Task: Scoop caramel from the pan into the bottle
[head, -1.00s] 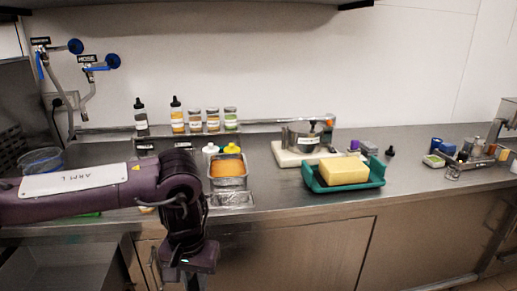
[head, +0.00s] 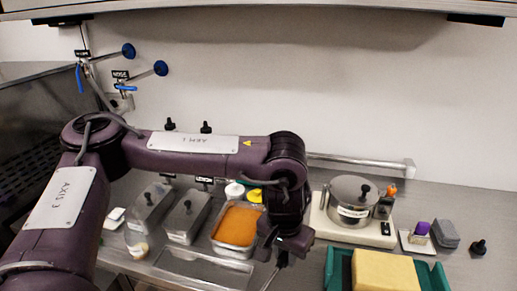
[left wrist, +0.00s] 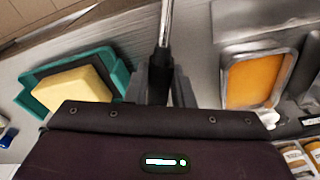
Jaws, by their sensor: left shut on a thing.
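The metal pan (head: 216,243) holds smooth orange caramel (head: 238,225); it also shows at the right of the left wrist view (left wrist: 228,92). My left gripper (head: 284,257) is just right of the pan in the head view. Two squeeze bottles stand behind the pan, one with a white cap (head: 234,189) and one with a yellow cap (head: 255,196). My arm partly covers that area. My right gripper is out of view.
Lidded metal containers (head: 187,217) stand left of the pan. A lidded pot (head: 352,197) sits on a pale scale-like base (head: 322,224) at the right. A teal tray (head: 431,272) with a yellow block (head: 385,272) is at the front right.

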